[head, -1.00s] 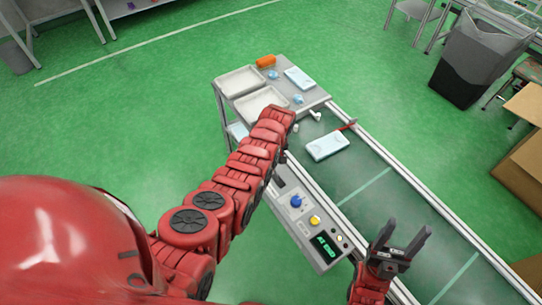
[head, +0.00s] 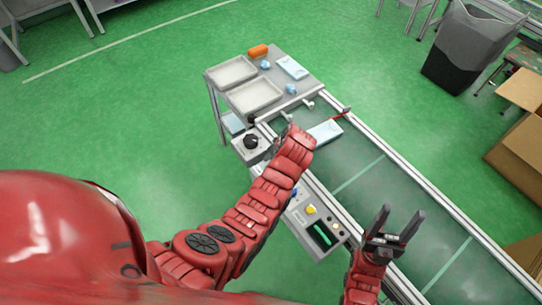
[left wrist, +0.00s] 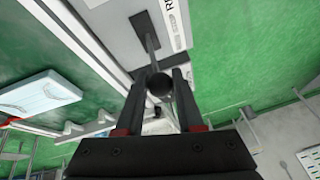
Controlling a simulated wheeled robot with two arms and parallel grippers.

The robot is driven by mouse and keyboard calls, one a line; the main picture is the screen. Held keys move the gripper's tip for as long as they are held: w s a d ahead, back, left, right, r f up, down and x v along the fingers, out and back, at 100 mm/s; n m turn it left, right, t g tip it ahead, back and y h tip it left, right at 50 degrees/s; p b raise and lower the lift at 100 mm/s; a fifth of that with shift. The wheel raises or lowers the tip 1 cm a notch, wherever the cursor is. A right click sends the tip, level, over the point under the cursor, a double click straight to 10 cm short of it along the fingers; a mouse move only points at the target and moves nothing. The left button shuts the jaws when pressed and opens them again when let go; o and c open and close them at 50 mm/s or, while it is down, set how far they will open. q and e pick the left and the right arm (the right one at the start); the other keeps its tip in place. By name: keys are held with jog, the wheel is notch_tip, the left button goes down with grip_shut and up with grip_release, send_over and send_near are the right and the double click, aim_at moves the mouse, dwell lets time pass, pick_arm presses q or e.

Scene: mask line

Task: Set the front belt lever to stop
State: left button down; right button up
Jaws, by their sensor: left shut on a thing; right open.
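The lever shows in the left wrist view as a thin grey rod with a black ball knob (left wrist: 159,84). It rises from a light plate with a partly cut-off label (left wrist: 176,22) starting with R. My left gripper (left wrist: 167,78) is shut on the knob, one finger on each side. In the head view my left forearm hides this gripper and the lever. The conveyor belt (head: 405,220) is green and runs from upper left to lower right. My right gripper (head: 400,222) is open and empty above the belt's near side.
A box with a black knob (head: 250,141) stands left of my left arm.

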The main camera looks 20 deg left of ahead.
pick_arm(q)
jog(key=shift+s+d+f, duration=0.15)
jog(key=shift+s+d, duration=0.1)
jog(key=c, duration=0.5)
grip_release()
jog(key=shift+c, duration=0.2)
jog(key=shift+r, duration=0.2)
jog(key=shift+d+r, duration=0.15)
jog(key=shift+r, duration=0.15)
jog(key=p+v, duration=0.4)
jog(key=v, duration=1.2)
jog(key=shift+r, duration=0.25)
